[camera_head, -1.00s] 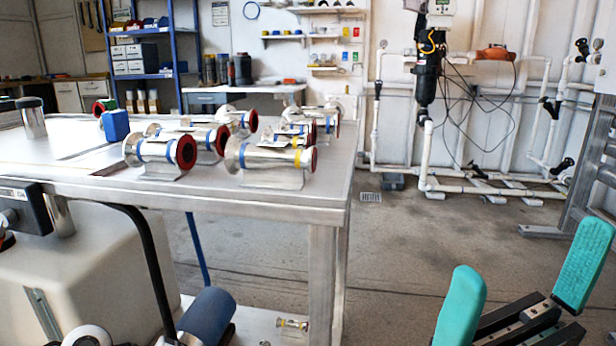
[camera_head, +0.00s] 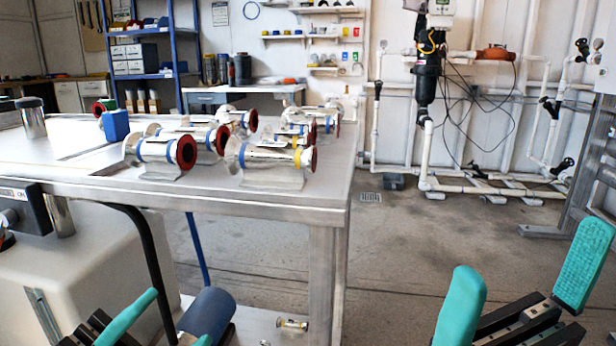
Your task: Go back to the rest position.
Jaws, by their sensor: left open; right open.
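My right gripper (camera_head: 518,277) is at the lower right, with its two teal fingers wide apart and nothing between them. It hangs over the floor, right of the table and apart from it. My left gripper (camera_head: 165,325) is at the bottom left, partly cut off by the frame edge. One teal finger shows fully and only a tip of the other shows. It is open, in front of the table, and I see nothing held in it.
A steel table (camera_head: 260,200) bears several metal reactor tubes (camera_head: 270,158) with red ends and a blue block (camera_head: 115,125). A white tank (camera_head: 90,270), a black hose (camera_head: 150,265) and a blue cylinder (camera_head: 208,315) are near the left gripper. The floor (camera_head: 400,250) right of the table is clear.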

